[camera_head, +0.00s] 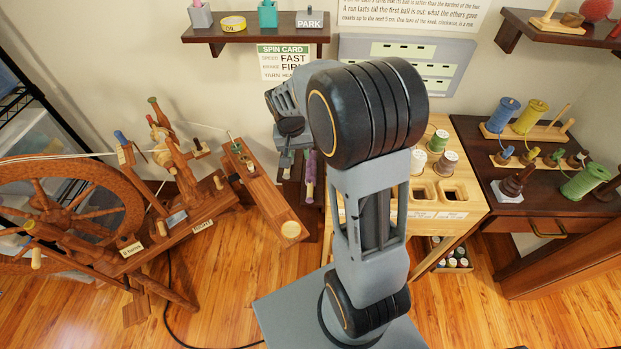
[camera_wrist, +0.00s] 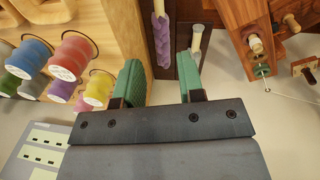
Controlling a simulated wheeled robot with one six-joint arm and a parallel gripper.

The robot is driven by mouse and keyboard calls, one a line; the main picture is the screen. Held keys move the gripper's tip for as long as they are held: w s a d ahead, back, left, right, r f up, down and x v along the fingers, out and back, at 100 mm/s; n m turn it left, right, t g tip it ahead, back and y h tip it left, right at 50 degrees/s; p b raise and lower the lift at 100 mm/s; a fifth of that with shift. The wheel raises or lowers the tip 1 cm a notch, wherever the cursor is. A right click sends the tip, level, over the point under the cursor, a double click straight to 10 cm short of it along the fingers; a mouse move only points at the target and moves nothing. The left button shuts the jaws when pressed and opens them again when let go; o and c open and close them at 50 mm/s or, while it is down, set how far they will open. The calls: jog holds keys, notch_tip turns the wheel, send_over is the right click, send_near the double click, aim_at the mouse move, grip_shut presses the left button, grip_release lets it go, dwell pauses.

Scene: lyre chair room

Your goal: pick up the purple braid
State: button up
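The purple braid (camera_wrist: 162,42) hangs in the upper middle of the wrist view, against a dark wooden board, with a pale rod end above it. My gripper (camera_wrist: 160,72) is open, its two green pads spread apart and nothing held between them. The braid lines up with the gap between the pads, beyond the tips; I cannot tell the exact distance. In the head view the purple braid (camera_head: 309,166) shows as a small strip beside my arm, which hides much of that area.
A pale rod (camera_wrist: 196,40) stands close to the right pad. A light wooden rack with several coloured spools (camera_wrist: 72,56) is at left. The spinning wheel (camera_head: 75,212) stands left in the head view. A dark table (camera_head: 548,195) with spools is at right.

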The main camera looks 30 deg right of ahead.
jog(key=m+g+b, duration=0.1)
jog(key=b, duration=0.1)
send_near(310, 187)
notch_tip(310, 187, down, 4)
jog(key=shift+s+r+b, duration=0.15)
jog(key=shift+s+b, duration=0.05)
jog(key=shift+b, duration=0.2)
jog(key=shift+s+d+f+b, duration=0.1)
jog(key=shift+d+f, duration=0.1)
jog(key=shift+f, duration=0.85)
jog(key=shift+s+d+f+b, duration=0.1)
jog(key=shift+d+f+b, duration=0.1)
jog(key=shift+f, duration=0.85)
jog(key=shift+s+d+f+b, duration=0.1)
jog(key=shift+d+f, duration=0.1)
jog(key=shift+f, duration=0.9)
grip_shut()
